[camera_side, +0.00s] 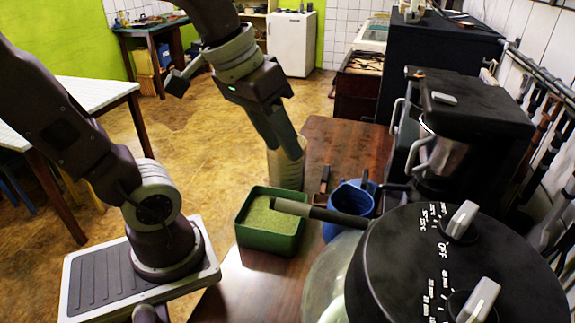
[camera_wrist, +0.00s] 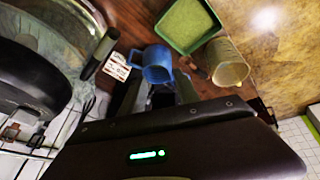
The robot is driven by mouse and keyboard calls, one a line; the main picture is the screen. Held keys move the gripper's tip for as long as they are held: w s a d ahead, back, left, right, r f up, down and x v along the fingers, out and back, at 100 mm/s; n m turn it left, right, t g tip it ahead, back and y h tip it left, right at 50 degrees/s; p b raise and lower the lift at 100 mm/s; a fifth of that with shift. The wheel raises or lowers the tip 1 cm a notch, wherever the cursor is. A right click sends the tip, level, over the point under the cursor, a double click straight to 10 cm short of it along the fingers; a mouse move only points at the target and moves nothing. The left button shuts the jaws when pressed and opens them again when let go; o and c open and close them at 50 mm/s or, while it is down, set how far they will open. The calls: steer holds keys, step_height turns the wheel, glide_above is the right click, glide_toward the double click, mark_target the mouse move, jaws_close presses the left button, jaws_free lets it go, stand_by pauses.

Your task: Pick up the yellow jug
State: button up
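The yellow jug (camera_side: 287,170) is a pale yellow, ribbed cylinder standing upright by the left edge of the brown wooden counter in the side view. My gripper (camera_side: 277,140) points down and overlaps the jug's top in that view, hiding its rim. In the wrist view the yellow jug (camera_wrist: 229,65) lies to the upper right of my fingers (camera_wrist: 166,90), not between them. The fingers look apart, with no jug between them. I cannot tell how high they are above the counter.
A blue jug (camera_side: 349,208) stands right of the green square container (camera_side: 271,224). A black coffee machine (camera_side: 465,125) and a dark round appliance with knobs (camera_side: 450,265) crowd the right. A long dark handle (camera_side: 320,213) juts over the container.

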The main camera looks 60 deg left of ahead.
steer(key=w+a+f+n+g+h, duration=0.1)
steer(key=w+a+f+n, duration=0.25)
steer(key=w+a, duration=0.45)
steer(key=w+a+f+n, duration=0.2)
steer(key=w+a+n, duration=0.35)
steer(key=a, duration=0.55)
steer(key=a+f+n+t+h, duration=0.1)
steer(key=a+f+n+h, duration=0.1)
steer(key=a+f+n, duration=0.1)
steer(key=a+f+n+t+h, duration=0.1)
steer(key=a+f+n+h, duration=0.2)
steer(key=a+f+n, duration=0.1)
steer(key=w+a+f+n+t+h, duration=0.1)
steer(key=a+f+n+h, duration=0.2)
steer(key=f+n, duration=0.2)
steer(key=shift+a+f, duration=0.3)
steer(key=shift+f, duration=0.4)
steer(key=shift+d+r+n+t+h, duration=0.1)
steer(key=shift+r+n+t+h, duration=0.2)
steer(key=shift+n+t+h, duration=0.3)
steer(key=shift+w+d+r, duration=0.1)
steer(key=shift+w+d, duration=0.1)
steer(key=x, duration=0.4)
steer(key=r+x, duration=0.1)
steer(key=x, duration=0.1)
steer(key=shift+w+d+f, duration=0.15)
steer(key=shift+w+d, duration=0.2)
steer(key=shift+d, duration=0.05)
jaws_close()
